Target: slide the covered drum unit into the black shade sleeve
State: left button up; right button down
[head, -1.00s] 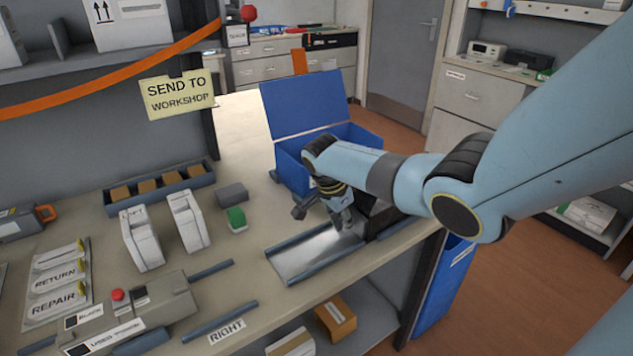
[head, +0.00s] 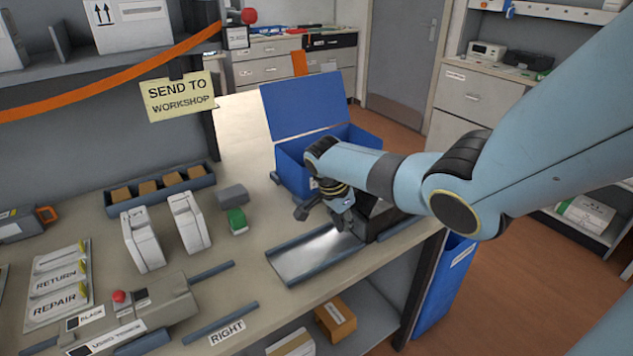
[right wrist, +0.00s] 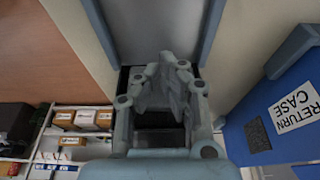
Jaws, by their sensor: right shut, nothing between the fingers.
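My right gripper (head: 345,221) is shut and empty at the sleeve end of the metal slide tray. In the right wrist view its closed fingers (right wrist: 165,80) sit above the tray end and the dark sleeve mouth. The black shade sleeve (head: 381,221) stands at the right end of the tray, partly hidden by my gripper and forearm. It also shows as a dark box under the fingers in the right wrist view (right wrist: 158,141). I cannot make out the covered drum unit; the visible tray surface is bare. My left gripper is not in view.
The blue-edged metal tray (head: 312,257) lies near the bench's front edge. A blue open-lidded case (head: 291,168) stands just behind my gripper. White cartridges (head: 141,240), a green-and-grey block (head: 237,219) and a grey machine (head: 160,305) stand to the left.

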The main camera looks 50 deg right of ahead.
jog(key=shift+d, duration=0.2)
dwell(0.5)
jog(key=shift+w+a+p, duration=0.25)
jog(key=shift+a+p, duration=0.1)
jog(key=shift+a, duration=0.65)
jog(key=shift+w+a+p, duration=0.2)
jog(key=shift+a+p, duration=0.15)
jog(key=shift+a, duration=0.65)
jog(key=shift+r, duration=0.15)
notch_tip(320, 180, up, 8)
jog(key=p, duration=0.6)
jog(key=shift+p, duration=0.4)
